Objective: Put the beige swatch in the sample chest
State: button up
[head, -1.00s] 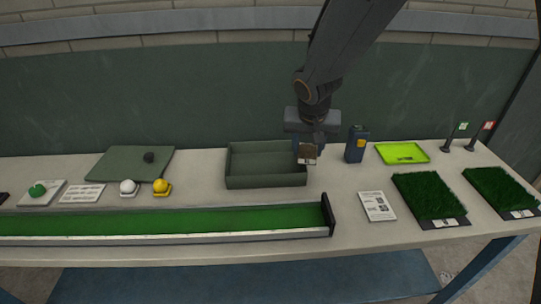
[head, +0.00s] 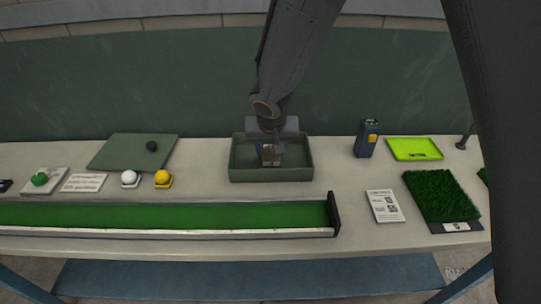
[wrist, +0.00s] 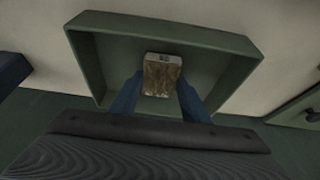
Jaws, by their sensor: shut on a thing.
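The sample chest appears to be the open green box (head: 306,176) in the middle of the table; its rim also shows in the wrist view (wrist: 250,62). My gripper (head: 271,153) is over the middle of the box, its lower end within the rim outline. In the wrist view, its blue fingers (wrist: 160,88) are shut on the beige swatch (wrist: 163,75), a small brownish-beige block with a pale labelled edge. The swatch also shows in the head view (head: 270,158). The box floor around it looks empty. I cannot tell whether the swatch touches the floor.
A blue device (head: 367,139) and a lime tray (head: 414,148) stand right of the box. A turf sample (head: 440,195) and printed card (head: 385,206) lie nearer. A long green channel (head: 160,214) runs in front.

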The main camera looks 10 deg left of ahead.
jog(key=shift+f, duration=1)
jog(key=shift+f+b, duration=0.15)
jog(key=shift+b, duration=0.2)
jog(key=o, duration=1)
